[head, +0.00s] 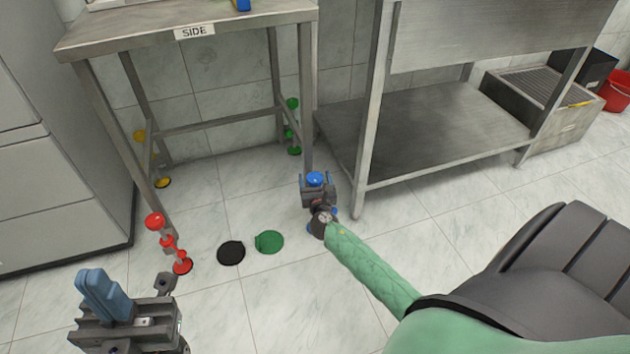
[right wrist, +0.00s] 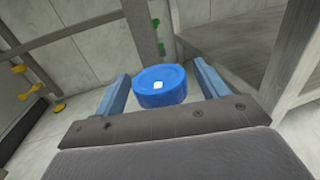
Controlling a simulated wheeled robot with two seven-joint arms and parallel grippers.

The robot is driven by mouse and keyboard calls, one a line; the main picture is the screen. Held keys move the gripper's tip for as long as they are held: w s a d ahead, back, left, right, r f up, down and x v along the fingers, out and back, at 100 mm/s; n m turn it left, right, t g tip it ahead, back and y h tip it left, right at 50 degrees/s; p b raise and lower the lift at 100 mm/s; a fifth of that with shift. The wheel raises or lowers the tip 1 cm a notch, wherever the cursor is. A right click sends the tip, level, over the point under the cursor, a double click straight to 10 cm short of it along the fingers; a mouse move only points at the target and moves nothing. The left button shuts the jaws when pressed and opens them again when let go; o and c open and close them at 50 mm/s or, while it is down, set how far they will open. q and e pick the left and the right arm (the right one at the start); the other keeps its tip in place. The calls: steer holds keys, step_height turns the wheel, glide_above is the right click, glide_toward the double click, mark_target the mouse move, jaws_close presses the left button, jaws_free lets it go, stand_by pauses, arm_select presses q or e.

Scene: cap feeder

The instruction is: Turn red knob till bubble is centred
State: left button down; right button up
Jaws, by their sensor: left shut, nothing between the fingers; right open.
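The red knob (head: 155,221) sits at the foot of the table's front left leg, above a red foot pad (head: 182,263). My left gripper (head: 100,292) is shut and empty, in front of and below the red knob, apart from it. My right gripper (head: 318,184) is open at the table's front right leg. The blue knob (right wrist: 160,86) lies between its two spread fingers in the right wrist view, with gaps on both sides; it also shows in the head view (head: 315,178). A bubble is not visible; the tabletop is mostly cut off.
The table (head: 130,35) is labelled SIDE. Yellow (head: 139,136) and green (head: 292,103) knobs are at its rear legs. A black disc (head: 231,253) and a green disc (head: 270,241) lie on the floor. A steel shelf unit (head: 430,120) stands right; a grey cabinet (head: 50,160) stands left.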

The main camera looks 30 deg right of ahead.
steer(key=c, duration=1)
steer(key=shift+o, duration=0.2)
steer(key=shift+n+y, duration=0.3)
steer(key=shift+y, duration=0.1)
